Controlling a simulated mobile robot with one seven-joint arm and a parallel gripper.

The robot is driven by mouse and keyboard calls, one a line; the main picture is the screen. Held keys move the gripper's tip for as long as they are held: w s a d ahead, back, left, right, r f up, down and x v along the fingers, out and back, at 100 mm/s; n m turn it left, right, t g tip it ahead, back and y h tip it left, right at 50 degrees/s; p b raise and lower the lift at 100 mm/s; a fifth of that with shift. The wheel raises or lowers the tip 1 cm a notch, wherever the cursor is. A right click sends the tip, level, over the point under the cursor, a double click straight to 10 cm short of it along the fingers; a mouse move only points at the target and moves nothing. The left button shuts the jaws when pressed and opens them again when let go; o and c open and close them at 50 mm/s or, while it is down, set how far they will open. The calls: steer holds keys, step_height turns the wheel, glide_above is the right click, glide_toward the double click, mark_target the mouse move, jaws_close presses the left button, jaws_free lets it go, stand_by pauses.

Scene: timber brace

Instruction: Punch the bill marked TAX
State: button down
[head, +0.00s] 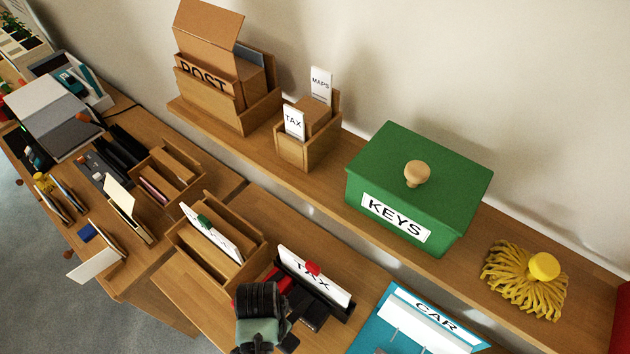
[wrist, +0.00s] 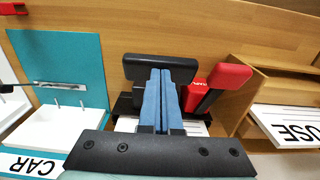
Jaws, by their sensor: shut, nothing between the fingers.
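In the head view my dark gripper body (head: 260,312) is at the bill's lower left, hiding part of the punch.
A wooden rack (head: 262,247) with another white bill stands left. The shelf above holds the POST box (head: 222,120), a small box with TAX and MAPS tags (head: 292,153), and the green KEYS box (head: 420,180).

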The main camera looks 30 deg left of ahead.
steer(key=shift+f+b, duration=0.9)
steer(key=shift+f, duration=0.7)
steer(key=shift+s+f, duration=0.55)
steer(key=shift+f, duration=0.15)
steer(key=shift+r, duration=0.1)
step_height(320, 180, up, 9)
steer(key=p, duration=0.9)
